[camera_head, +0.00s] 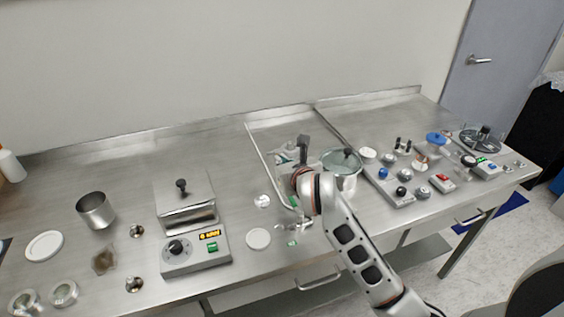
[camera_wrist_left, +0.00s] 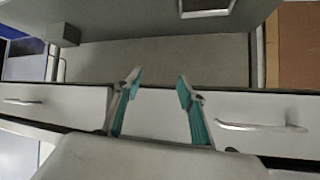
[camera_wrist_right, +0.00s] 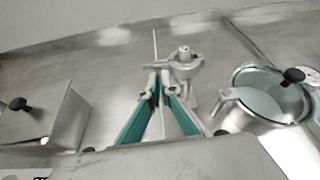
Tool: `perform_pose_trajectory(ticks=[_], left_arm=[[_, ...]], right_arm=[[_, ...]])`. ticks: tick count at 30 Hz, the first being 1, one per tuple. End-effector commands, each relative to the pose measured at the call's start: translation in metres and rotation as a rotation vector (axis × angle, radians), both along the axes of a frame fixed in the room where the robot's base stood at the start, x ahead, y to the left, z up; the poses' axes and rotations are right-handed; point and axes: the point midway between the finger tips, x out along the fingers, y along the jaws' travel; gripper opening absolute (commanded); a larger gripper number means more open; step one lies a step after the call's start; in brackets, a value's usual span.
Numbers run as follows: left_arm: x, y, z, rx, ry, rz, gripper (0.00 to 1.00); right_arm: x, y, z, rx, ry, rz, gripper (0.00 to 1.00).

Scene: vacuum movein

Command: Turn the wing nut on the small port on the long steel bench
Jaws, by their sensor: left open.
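The small port (camera_wrist_right: 184,58) shows in the right wrist view as a steel fitting with a round top and a clamp around it, on the bench (camera_wrist_right: 240,45). My right gripper (camera_wrist_right: 159,73) has its fingertips close together at the clamp's left side. The wing nut cannot be made out clearly there, and I cannot tell whether the fingers grip it. In the head view my right arm covers most of the port and the right fingers. My left gripper (camera_wrist_left: 158,80) is open and empty in the left wrist view, in front of the bench's drawer fronts.
A lidded steel pot (camera_head: 345,170) stands close right of the port. A hotplate-like unit with display (camera_head: 196,250) and a lidded steel box (camera_head: 186,198) stand left. A panel of knobs (camera_head: 403,185) lies farther right. Bare steel lies behind the box.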

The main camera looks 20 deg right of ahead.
Motion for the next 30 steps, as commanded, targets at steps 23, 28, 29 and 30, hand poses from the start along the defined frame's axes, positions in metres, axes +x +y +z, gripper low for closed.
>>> perform_pose_trajectory(ticks=[23, 28, 29, 30], left_arm=[[-0.0027, 0.0041, -0.0026, 0.005, 0.007, 0.008, 0.40], [-0.0020, 0.0035, 0.0007, 0.004, 0.006, 0.007, 0.40], [-0.0020, 0.0035, 0.0020, 0.004, 0.005, 0.007, 0.40], [-0.0020, 0.0034, 0.0042, 0.003, 0.006, 0.006, 0.40]], right_arm=[[0.0001, -0.0006, -0.0002, -0.003, 0.000, -0.001, 0.24], [0.0001, 0.0001, 0.0005, -0.032, 0.000, 0.000, 0.24], [0.0000, 0.0006, 0.0007, -0.047, -0.001, 0.001, 0.24], [-0.0001, 0.0011, 0.0010, -0.074, -0.002, 0.000, 0.24]])
